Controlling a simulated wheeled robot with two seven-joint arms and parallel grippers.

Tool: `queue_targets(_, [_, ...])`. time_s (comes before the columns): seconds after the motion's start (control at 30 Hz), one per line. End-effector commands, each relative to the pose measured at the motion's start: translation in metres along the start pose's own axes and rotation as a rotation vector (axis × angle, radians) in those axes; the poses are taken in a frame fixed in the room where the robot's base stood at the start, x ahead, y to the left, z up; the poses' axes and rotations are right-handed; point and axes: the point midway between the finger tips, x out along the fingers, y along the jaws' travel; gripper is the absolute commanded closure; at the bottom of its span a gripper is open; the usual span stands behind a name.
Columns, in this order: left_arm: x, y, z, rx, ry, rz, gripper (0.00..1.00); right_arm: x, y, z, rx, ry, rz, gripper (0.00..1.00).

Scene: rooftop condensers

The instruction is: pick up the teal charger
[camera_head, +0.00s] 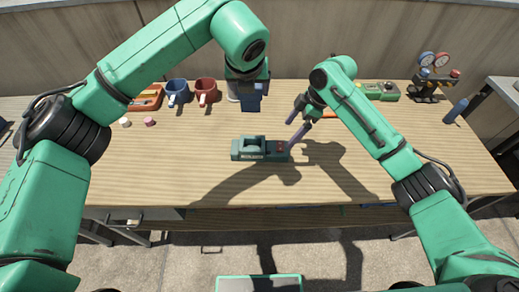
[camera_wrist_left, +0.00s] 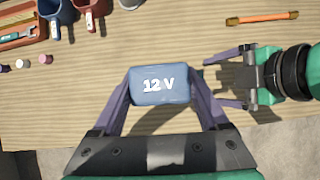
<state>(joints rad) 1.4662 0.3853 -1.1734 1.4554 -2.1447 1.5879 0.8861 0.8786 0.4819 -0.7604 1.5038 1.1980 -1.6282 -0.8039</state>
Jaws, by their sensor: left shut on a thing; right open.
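The teal charger (camera_head: 258,150) is a low box with a handle and a red spot at its right end. It stands near the middle of the wooden table in the head view. My right gripper (camera_head: 297,121) is open, with its purple fingers just right of and above the charger's right end; I cannot tell whether a finger touches it. It also shows in the left wrist view (camera_wrist_left: 222,82), empty. My left gripper (camera_wrist_left: 160,85) is shut on a blue battery (camera_wrist_left: 160,93) marked "12 V". In the head view the battery (camera_head: 251,103) is behind the charger. I cannot make out the charger in the wrist view.
A blue mug (camera_head: 178,93), a red mug (camera_head: 206,92) and an orange tool tray (camera_head: 148,99) stand at the back left. An orange-handled tool (camera_wrist_left: 262,18), a green device (camera_head: 381,90) and a gauge set (camera_head: 430,82) are toward the right. The table's front strip is clear.

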Motion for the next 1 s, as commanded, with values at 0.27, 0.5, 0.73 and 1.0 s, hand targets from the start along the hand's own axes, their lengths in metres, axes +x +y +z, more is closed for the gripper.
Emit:
queue_targets(0.27, [-0.001, 0.0, 0.001, 0.0, -0.001, -0.001, 0.97, 0.048, 0.0, 0.001, 0.003, 0.001, 0.001, 0.0])
queue_targets(0.5, [-0.001, 0.0, 0.001, 0.0, -0.001, -0.001, 0.97, 0.086, 0.0, 0.001, 0.004, 0.002, 0.004, 0.0])
queue_targets(0.73, [-0.001, 0.0, 0.001, 0.0, -0.001, -0.001, 0.97, 0.087, 0.0, 0.002, 0.005, 0.001, 0.005, 0.11])
queue_targets(1.0, [-0.001, 0.0, 0.001, 0.0, -0.001, -0.001, 0.97, 0.086, 0.001, 0.001, 0.004, 0.004, 0.007, 1.0])
